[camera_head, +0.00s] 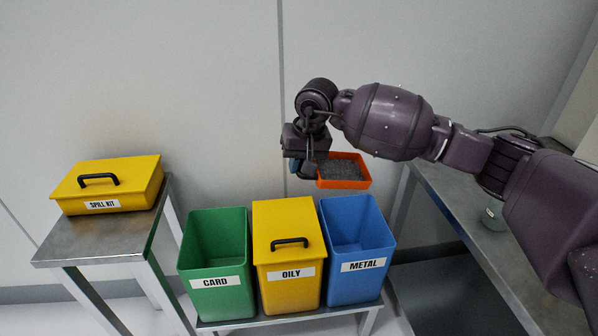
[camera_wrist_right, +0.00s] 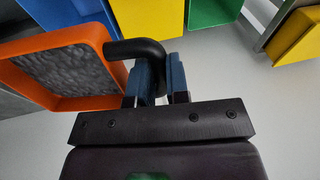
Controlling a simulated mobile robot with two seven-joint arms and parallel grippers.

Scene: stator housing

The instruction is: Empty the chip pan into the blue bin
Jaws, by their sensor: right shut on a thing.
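The chip pan is an orange tray (camera_head: 343,183) filled with grey chips (camera_head: 340,169). It also shows at the left of the right wrist view (camera_wrist_right: 88,36). My right gripper (camera_head: 308,168) is shut on the pan's black handle (camera_wrist_right: 138,50), with blue fingers (camera_wrist_right: 160,82) on either side of it. The pan looks about level, held above the blue bin (camera_head: 358,262), which is labelled METAL and open at the top. My left gripper is not in view.
Left of the blue bin stand a lidded yellow OILY bin (camera_head: 290,258) and an open green CARD bin (camera_head: 218,262). A yellow spill kit (camera_head: 130,180) sits on a metal table (camera_head: 100,240) at left. A metal bench (camera_head: 450,200) stands at right.

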